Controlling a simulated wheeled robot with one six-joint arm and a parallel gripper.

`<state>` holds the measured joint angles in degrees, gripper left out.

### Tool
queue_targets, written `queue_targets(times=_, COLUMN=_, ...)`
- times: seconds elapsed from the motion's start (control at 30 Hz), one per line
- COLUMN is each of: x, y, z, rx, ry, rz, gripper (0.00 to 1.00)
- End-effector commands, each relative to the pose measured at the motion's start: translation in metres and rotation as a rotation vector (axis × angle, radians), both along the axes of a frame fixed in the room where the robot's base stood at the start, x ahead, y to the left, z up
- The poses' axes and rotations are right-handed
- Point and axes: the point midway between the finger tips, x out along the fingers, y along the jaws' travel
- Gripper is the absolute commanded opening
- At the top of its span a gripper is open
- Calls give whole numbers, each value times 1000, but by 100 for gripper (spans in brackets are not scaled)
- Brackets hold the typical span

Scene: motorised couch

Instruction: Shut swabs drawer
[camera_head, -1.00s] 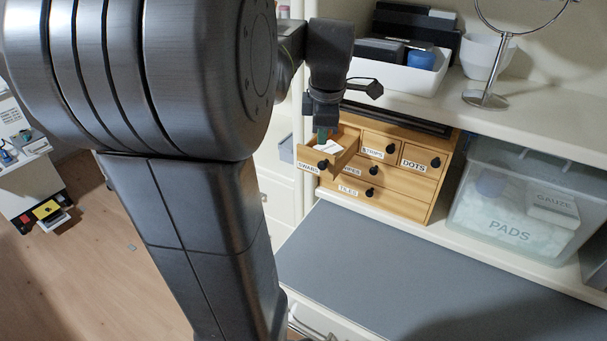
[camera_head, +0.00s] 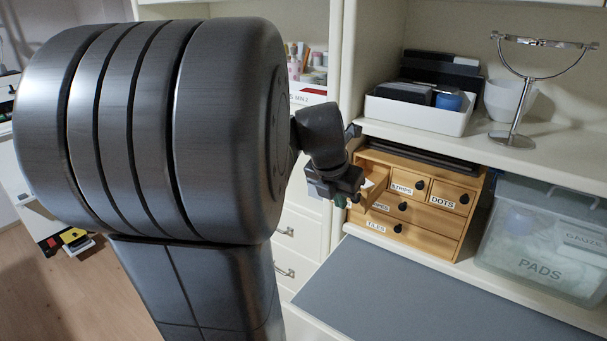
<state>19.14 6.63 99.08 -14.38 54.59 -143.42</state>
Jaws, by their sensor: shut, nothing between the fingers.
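The swabs drawer (camera_head: 377,187) is the top left drawer of a small wooden chest (camera_head: 459,229) and stands pulled out. Only its side and a bit of white contents show; its front is hidden behind my gripper (camera_head: 341,199). My gripper is shut and empty, at the front of this drawer. Whether it touches the drawer front I cannot tell. The strips, dots and tiles drawers of the chest look shut.
A clear box (camera_head: 545,240) labelled PADS stands right of the chest. A white tray (camera_head: 420,113), a white pot and a mirror (camera_head: 513,138) stand on the shelf above. The grey mat (camera_head: 420,290) in front is bare.

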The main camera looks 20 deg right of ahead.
Motion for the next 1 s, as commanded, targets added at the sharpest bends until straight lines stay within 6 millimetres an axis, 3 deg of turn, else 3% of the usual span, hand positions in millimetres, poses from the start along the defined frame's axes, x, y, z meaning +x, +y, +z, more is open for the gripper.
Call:
queue_targets(times=0.17, x=9, y=-12, z=-38, rx=2, ry=5, rz=-2, gripper=0)
queue_targets(times=0.5, x=33, y=-39, z=-30, rx=1, ry=-1, rz=-1, gripper=0)
queue_targets(times=1.0, x=37, y=-39, z=-30, rx=1, ry=-1, rz=-1, gripper=0)
